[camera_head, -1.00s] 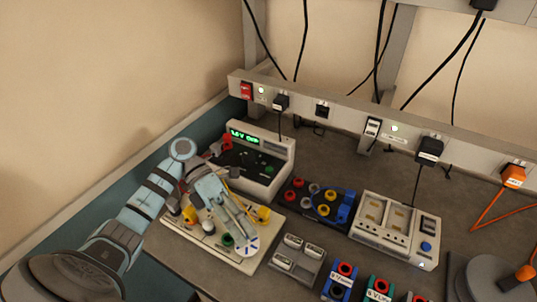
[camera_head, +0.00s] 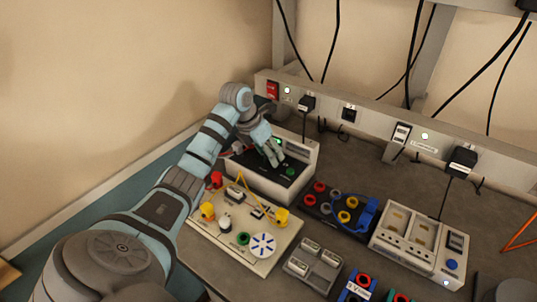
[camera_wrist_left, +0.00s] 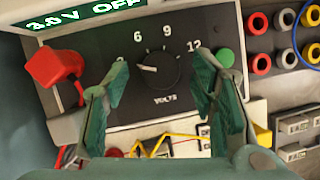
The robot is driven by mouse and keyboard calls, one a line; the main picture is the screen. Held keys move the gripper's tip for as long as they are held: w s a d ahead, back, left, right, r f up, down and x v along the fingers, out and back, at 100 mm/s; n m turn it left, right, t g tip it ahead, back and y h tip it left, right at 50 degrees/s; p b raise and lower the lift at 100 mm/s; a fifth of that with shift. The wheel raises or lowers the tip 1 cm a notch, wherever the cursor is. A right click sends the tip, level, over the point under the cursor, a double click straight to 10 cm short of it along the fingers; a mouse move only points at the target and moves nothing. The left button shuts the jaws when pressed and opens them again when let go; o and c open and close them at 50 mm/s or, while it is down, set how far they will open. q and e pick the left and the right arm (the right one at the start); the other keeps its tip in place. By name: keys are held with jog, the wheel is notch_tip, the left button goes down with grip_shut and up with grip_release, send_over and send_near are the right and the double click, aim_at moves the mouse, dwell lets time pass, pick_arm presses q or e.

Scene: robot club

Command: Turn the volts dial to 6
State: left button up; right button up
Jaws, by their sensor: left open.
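The power supply (camera_head: 300,160) stands at the back left of the bench. In the left wrist view its black volts dial (camera_wrist_left: 158,70) has a pale pointer turned left, toward the mark at the left that a finger partly hides. The marks 6, 9 and 12 show around the dial. The green display (camera_wrist_left: 75,15) reads 3.0 V OFF. My left gripper (camera_wrist_left: 160,105) is open, with its green-padded fingers on either side of the dial and apart from it. In the head view my left gripper (camera_head: 274,155) is in front of the supply's panel. My right gripper is not in view.
A white circuit board (camera_head: 225,250) with a yellow wire lies in front. A black socket block (camera_head: 325,205) and a charger (camera_head: 405,250) stand to the right.

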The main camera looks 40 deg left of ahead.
pick_arm(q)
jog(key=shift+w+f, duration=0.15)
jog(key=shift+f, duration=0.4)
jog(key=c, duration=1.1)
jog(key=shift+m, duration=0.3)
jog(key=shift+m+h, duration=0.4)
jog(key=shift+m, duration=0.5)
jog(key=shift+w+m+g+h, duration=0.15)
jog(key=shift+m+g+h, duration=0.3)
jog(key=shift+m, duration=0.75)
jog(key=shift+a+m+g+h+b, duration=0.1)
jog(key=shift+m+g+h+b, duration=0.3)
jog(key=shift+m, duration=0.65)
jog(key=shift+m+g+h+b, duration=0.15)
jog(key=shift+m+b, duration=0.45)
jog(key=shift+m, duration=0.45)
